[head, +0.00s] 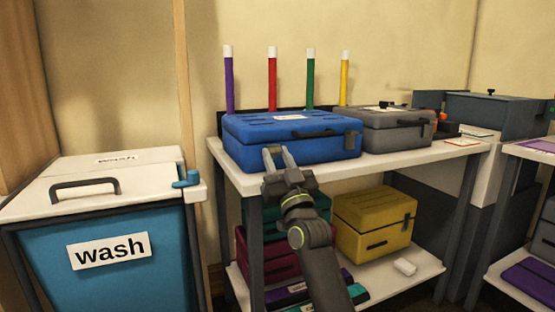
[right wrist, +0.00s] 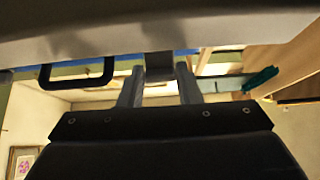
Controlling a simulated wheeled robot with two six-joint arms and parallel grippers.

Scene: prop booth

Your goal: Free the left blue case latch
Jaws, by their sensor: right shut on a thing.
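The blue case (head: 300,150) stands closed at the left of the white table top. Its black handle (head: 315,134) and right latch (head: 351,140) show on the front. My right gripper (head: 279,157) is at the left part of the case front, and its fingers cover the left latch in the head view. In the right wrist view, a small grey latch piece (right wrist: 159,66) sits between the two fingers (right wrist: 160,88), and the gripper is shut on it. Whether the latch is turned is hidden. My left gripper is not in view.
A grey case (head: 395,135) stands right of the blue case. Purple, red, green and yellow sticks rise behind. A yellow case (head: 375,222) and other cases fill the lower shelf. A blue wash bin (head: 60,275) stands at left.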

